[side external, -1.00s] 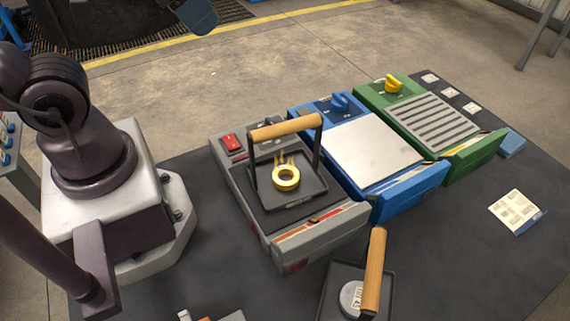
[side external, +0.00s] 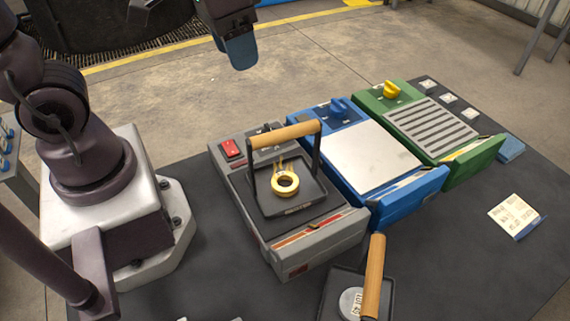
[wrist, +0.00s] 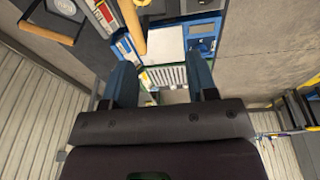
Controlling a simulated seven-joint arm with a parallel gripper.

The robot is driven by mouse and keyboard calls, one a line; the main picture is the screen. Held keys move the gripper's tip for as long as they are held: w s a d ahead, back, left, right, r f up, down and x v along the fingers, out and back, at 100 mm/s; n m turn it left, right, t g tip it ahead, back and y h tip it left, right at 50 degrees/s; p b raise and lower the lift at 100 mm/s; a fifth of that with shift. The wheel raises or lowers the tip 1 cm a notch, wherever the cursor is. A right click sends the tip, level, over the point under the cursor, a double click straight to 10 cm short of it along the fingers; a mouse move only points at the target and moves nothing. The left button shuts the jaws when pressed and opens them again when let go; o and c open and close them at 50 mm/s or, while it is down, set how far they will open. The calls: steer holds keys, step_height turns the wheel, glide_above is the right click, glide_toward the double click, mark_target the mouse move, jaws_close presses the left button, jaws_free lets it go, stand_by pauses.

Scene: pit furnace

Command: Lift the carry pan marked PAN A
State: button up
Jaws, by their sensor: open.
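One carry pan (side external: 265,203) with a wooden bar handle (side external: 285,134) sits on the grey unit and holds a brass ring (side external: 285,182). A second carry pan (side external: 336,283) with a wooden handle (side external: 374,274) stands on the dark mat in front and holds a grey labelled disc (side external: 350,302). I cannot read PAN A on either. My gripper (side external: 238,52) is at the top of the side view, above and behind the grey unit, apart from both pans. In the wrist view its two blue fingers (wrist: 161,80) are spread with nothing between them.
The grey unit (side external: 330,240) has a red switch (side external: 231,148). To its right stand a blue unit (side external: 408,188) with a bare plate and a green unit (side external: 470,163) with a slotted top. A printed card (side external: 515,215) lies on the mat (side external: 450,260), which is clear around it.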

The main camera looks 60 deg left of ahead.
mark_target(283, 129)
steer(key=w+d+f, duration=0.1)
steer(key=d+f, duration=0.1)
steer(key=f, duration=0.1)
steer(key=w+d+f+g+h, duration=0.1)
steer(key=w+f, duration=0.1)
steer(key=f, duration=0.2)
steer(key=w+d+f+g, duration=0.1)
steer(key=d+f, duration=0.1)
steer(key=f, duration=0.1)
steer(key=shift+w+d+f+m+h, duration=0.2)
steer(key=shift+w+d+m+h, duration=0.1)
steer(key=shift+w, duration=0.1)
steer(key=shift+s+d+f, duration=0.1)
steer(key=shift+d+f, duration=0.05)
steer(key=shift+f, duration=1.2)
steer(key=shift+s+d+f, duration=0.1)
steer(key=shift+f, duration=1.2)
jaws_close()
